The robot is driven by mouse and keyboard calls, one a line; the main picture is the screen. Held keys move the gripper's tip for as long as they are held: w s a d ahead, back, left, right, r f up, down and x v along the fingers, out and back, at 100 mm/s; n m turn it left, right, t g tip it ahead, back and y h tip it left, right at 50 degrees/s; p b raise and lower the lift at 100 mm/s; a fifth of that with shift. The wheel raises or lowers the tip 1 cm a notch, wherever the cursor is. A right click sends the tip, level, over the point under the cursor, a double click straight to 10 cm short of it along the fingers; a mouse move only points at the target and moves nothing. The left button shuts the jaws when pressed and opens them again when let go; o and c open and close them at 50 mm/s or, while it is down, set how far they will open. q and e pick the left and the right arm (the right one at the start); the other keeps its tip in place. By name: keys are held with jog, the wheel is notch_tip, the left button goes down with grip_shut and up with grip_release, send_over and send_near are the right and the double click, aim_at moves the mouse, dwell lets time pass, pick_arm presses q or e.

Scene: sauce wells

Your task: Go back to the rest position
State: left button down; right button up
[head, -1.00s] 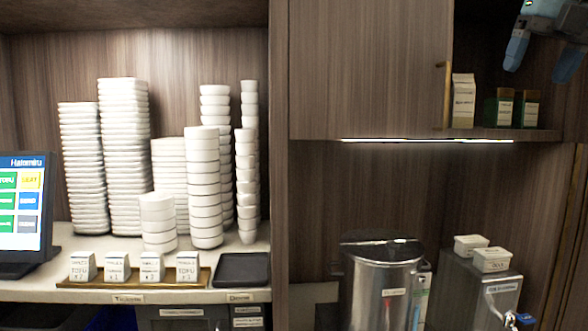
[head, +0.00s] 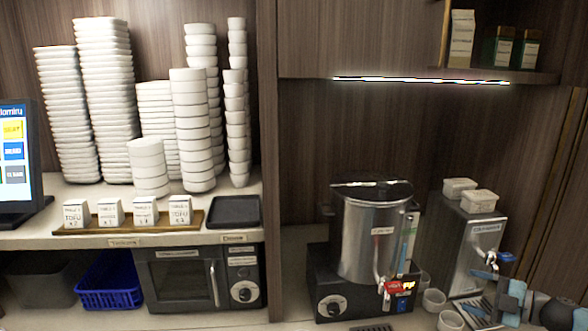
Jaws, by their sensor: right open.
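My right gripper (head: 478,295) shows at the lower right of the head view, in front of the drink machine with the blue tap. Its blue fingers point left, and they are apart with nothing seen between them. Part of my right arm runs off at the lower right corner. My left gripper is not in view.
A steel urn (head: 372,235) and a steel dispenser (head: 462,240) stand on the right counter, with white cups (head: 434,300) near them. Stacked white dishes (head: 105,110), small labelled boxes (head: 143,212) and a black tray (head: 233,211) are on the left counter. A shelf (head: 500,75) overhangs the right.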

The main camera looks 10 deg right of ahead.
jog(key=s+a+f+m+h, duration=0.2)
jog(key=s+a+f+m, duration=0.25)
jog(key=f, duration=0.25)
jog(key=s+a+f+m+t+h, duration=0.1)
jog(key=s+a+f+m+h, duration=0.15)
jog(key=a+f, duration=0.4)
jog(key=s+a+f+m+h, duration=0.2)
jog(key=s+a+f+m, duration=0.2)
jog(key=f, duration=0.3)
jog(key=s+a+f+m+g, duration=0.1)
jog(key=s+a+f+m, duration=0.1)
jog(key=a, duration=0.7)
jog(key=s+a+f+m+g, duration=0.2)
jog(key=s+a+f+m, duration=0.1)
jog(key=s+a, duration=0.4)
jog(key=shift+a+f, duration=0.5)
jog(key=shift+a, duration=0.55)
jog(key=shift+d, duration=0.1)
jog(key=c, duration=0.5)
jog(key=shift+d, duration=0.1)
jog(key=shift+c, duration=0.3)
